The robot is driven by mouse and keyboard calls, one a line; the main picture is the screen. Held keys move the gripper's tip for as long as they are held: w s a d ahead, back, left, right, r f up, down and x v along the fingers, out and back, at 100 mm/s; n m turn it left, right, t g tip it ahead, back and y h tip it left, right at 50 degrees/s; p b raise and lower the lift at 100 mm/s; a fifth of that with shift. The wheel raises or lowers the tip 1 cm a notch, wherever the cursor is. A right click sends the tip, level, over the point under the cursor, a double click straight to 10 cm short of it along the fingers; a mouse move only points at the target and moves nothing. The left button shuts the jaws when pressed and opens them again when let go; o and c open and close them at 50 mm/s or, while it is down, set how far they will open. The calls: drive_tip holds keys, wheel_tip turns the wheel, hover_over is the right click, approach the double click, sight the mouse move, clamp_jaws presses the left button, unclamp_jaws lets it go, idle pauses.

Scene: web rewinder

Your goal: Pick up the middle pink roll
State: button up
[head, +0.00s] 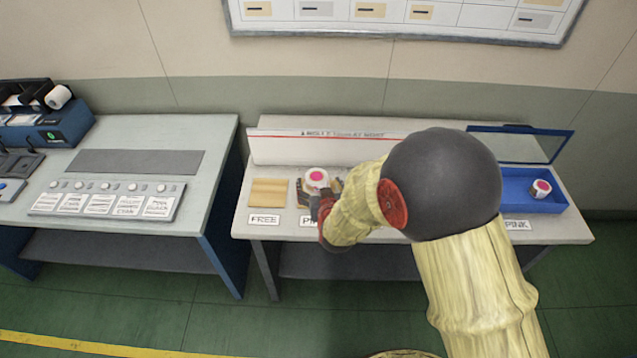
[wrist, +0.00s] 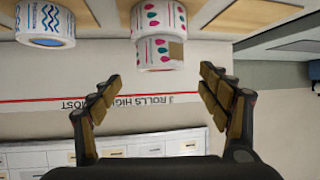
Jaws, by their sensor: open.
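In the head view a white roll with a pink core (head: 316,177) shows above the bench, by my gripper (head: 322,196). In the wrist view, which is upside down, two white rolls with pink and teal dots are stacked; one roll (wrist: 160,17) lies against the other roll (wrist: 155,54), which has a brown patch. My arm hides much of the bench in the head view.
A blue-wave roll (wrist: 45,24) stands beside the stack. A wooden pad (head: 268,192) by the FREE label is bare. A blue bin (head: 517,203) at the right holds another pink-cored roll (head: 540,188).

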sight(317, 178)
drive_tip(key=b+x, duration=0.1)
drive_tip(key=x, duration=0.5)
drive_tip(key=shift+w+f+b, duration=0.15)
drive_tip(key=shift+b, duration=0.25)
drive_tip(key=shift+c, duration=1.1)
drive_tip(key=c, duration=1.1)
drive_tip(key=shift+c, duration=0.2)
